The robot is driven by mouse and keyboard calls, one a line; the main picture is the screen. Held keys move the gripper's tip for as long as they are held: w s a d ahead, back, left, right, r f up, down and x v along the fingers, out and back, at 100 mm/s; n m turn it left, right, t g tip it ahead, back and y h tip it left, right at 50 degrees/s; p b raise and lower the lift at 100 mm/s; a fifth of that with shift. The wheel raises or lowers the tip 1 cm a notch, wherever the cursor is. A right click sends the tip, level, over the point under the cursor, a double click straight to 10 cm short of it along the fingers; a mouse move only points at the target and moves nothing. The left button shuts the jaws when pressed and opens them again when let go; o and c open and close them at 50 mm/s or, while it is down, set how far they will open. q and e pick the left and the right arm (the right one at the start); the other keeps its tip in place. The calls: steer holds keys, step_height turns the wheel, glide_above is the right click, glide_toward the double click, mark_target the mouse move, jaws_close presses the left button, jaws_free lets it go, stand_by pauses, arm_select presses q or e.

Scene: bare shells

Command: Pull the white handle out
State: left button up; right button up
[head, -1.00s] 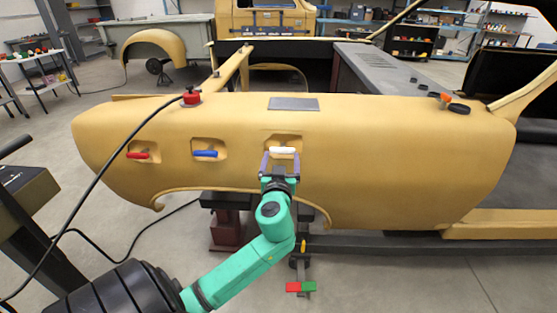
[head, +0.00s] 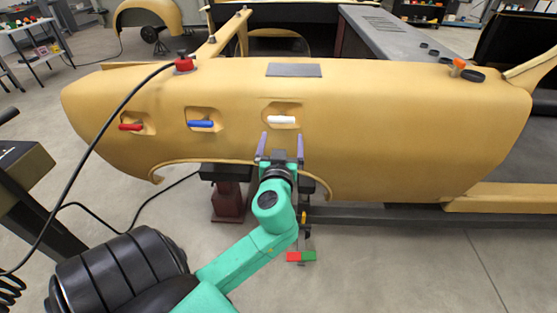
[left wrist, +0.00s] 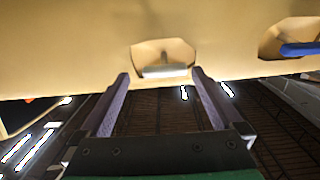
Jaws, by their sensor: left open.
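The white handle (head: 281,120) is a short horizontal bar in the rightmost recess of the yellow body panel (head: 400,140). It also shows in the left wrist view (left wrist: 165,71), near the lower edge of its recess. I cannot tell how far it stands out of the recess. My left gripper (head: 281,143) is open and empty, with its two purple fingers pointing at the panel just below and in front of the handle, apart from it. In the left wrist view, the handle lies between and beyond the fingertips (left wrist: 160,76). My right gripper is not in view.
A blue handle (head: 201,124) and a red handle (head: 131,127) sit in recesses to the left. A red button (head: 183,64) with a black cable is on top of the panel. A dark stand (head: 228,200) is under the panel.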

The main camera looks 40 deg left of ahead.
arm_select(q)
steer(key=b+v, duration=0.3)
steer(key=v, duration=0.8)
steer(key=shift+f, duration=0.25)
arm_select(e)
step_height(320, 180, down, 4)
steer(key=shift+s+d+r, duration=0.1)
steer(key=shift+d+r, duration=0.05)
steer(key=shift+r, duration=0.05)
arm_select(q)
steer(key=shift+d, duration=0.1)
